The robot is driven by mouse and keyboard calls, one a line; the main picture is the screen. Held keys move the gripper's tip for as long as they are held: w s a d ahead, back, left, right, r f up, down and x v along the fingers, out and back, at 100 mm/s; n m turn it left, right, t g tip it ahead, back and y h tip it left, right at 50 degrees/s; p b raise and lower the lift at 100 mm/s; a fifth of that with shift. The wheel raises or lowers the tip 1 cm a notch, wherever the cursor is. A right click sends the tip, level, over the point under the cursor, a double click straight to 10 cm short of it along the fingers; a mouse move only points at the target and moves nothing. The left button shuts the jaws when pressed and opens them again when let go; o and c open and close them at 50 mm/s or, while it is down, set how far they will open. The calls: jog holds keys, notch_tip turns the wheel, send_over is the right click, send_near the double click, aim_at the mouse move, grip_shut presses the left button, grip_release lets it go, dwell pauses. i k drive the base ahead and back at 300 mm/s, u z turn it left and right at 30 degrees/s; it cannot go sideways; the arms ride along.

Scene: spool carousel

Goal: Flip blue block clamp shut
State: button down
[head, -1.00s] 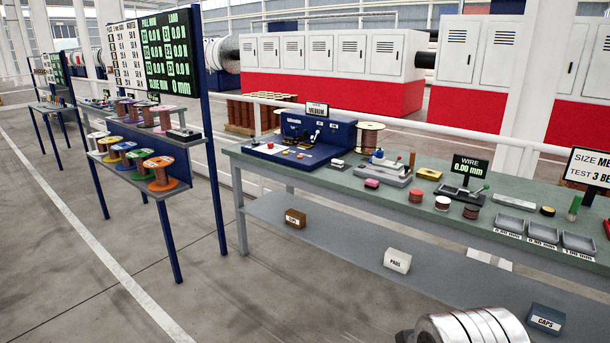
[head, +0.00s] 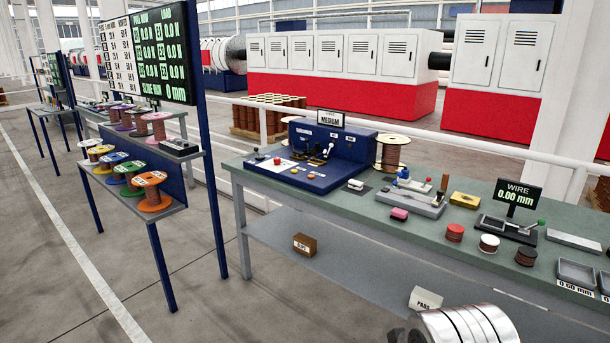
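A grey fixture (head: 425,207) sits on the green bench top, right of the blue machine.
The green bench (head: 350,209) carries a blue machine (head: 318,155), a pink block (head: 399,214), a yellow block (head: 464,200), small spools (head: 455,232) and a wire gauge (head: 507,229). A spool rack (head: 140,181) stands left. Floor in front is clear.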

aim_at(399, 174)
jog(key=z, duration=0.1)
jog(key=i, duration=3.05)
jog(key=z, duration=0.25)
